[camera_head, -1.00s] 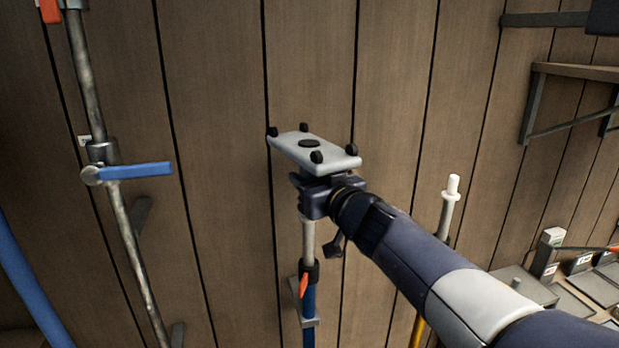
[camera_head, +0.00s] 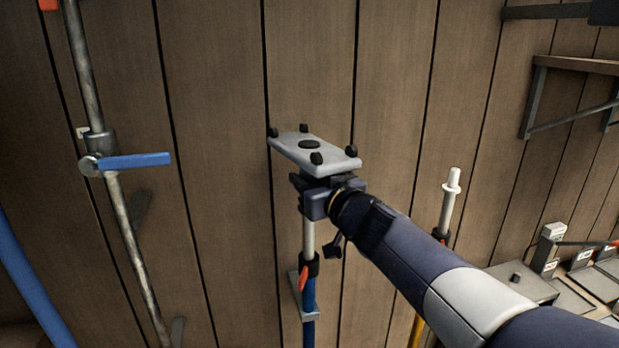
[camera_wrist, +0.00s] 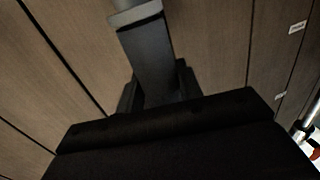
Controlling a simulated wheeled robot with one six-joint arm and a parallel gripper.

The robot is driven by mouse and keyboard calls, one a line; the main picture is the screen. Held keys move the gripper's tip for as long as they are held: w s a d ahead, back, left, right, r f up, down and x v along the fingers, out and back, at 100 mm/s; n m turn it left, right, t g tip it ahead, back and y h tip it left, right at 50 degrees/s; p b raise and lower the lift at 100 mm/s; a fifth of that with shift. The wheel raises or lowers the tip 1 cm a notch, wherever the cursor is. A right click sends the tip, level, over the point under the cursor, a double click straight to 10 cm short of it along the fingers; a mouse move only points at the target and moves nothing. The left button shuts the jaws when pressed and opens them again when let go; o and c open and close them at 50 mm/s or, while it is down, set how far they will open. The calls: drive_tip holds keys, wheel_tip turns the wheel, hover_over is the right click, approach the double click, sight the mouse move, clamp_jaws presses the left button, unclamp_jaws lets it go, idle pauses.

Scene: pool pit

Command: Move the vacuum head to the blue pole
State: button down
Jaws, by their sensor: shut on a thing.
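The vacuum head (camera_head: 325,153) is a pale flat plate with small black wheels, wheels upward in the head view. My gripper (camera_head: 326,191) is shut on it from just below. The blue pole (camera_head: 308,320) stands upright against the wall, with a grey upper tube (camera_head: 308,238) and an orange lever at its collar. The tube's top is hidden behind my gripper and the head, so I cannot tell whether they touch. The wrist view shows a grey part (camera_wrist: 145,55) and a large dark block; I cannot tell clearly what they are.
A yellow pole with a white tip (camera_head: 452,182) stands to the right. A wall pipe (camera_head: 124,215) with a blue valve handle (camera_head: 135,161) is at left, beside a thick blue pipe (camera_head: 25,285). A shelf bracket (camera_head: 570,115) and a bench with boxes (camera_head: 555,245) are at right.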

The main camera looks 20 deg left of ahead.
idle(0.4)
drive_tip(key=shift+c, duration=2)
unclamp_jaws()
drive_tip(key=shift+d, duration=0.1)
drive_tip(key=p+v, duration=0.2)
drive_tip(key=v, duration=0.8)
drive_tip(key=shift+s+d, duration=0.3)
drive_tip(key=b+x, duration=0.1)
drive_tip(key=x, duration=0.7)
drive_tip(key=shift+b, duration=0.35)
